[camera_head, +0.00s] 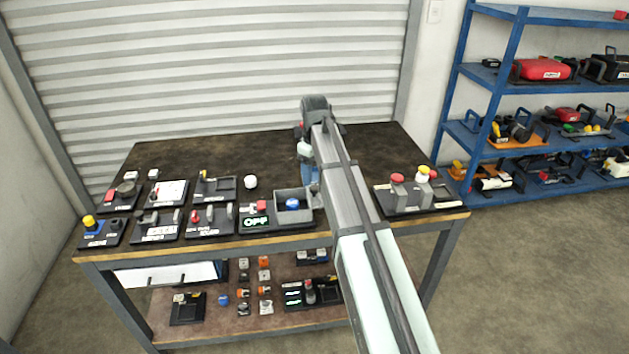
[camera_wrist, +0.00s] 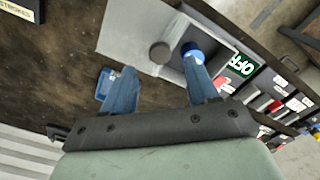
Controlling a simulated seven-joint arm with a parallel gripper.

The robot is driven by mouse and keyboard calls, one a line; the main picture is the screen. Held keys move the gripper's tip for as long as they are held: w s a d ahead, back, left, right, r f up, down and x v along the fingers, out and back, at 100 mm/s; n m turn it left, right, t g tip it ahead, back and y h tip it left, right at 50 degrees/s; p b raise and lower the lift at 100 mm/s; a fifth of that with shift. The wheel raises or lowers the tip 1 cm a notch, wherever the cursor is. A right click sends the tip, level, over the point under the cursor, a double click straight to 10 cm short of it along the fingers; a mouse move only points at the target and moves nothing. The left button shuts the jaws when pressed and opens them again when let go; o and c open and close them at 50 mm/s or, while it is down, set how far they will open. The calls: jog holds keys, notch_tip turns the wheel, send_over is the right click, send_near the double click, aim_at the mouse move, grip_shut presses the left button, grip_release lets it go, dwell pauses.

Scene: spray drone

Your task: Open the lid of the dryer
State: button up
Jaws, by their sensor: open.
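A grey open-topped box (camera_head: 280,207) with a round blue part (camera_head: 292,204) sits near the table's front edge, beside a panel with a green-lit OFF display (camera_head: 256,222). I take this unit for the dryer. In the wrist view, a light grey panel (camera_wrist: 125,40) lies beside the blue part (camera_wrist: 192,48) and a dark grey round knob (camera_wrist: 160,52); whether that panel is the lid I cannot tell. In the head view my arm hides part of this area.
Several control panels with buttons and switches stand left of the box, such as one with a yellow knob (camera_head: 89,220). A panel with red and yellow buttons (camera_head: 410,195) stands to the right. The back of the tabletop (camera_head: 220,150) is clear. A blue shelf (camera_head: 470,75) stands right.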

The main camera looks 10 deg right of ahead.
aim_at(315, 187)
notch_tip(315, 187, up, 9)
dwell(0.4)
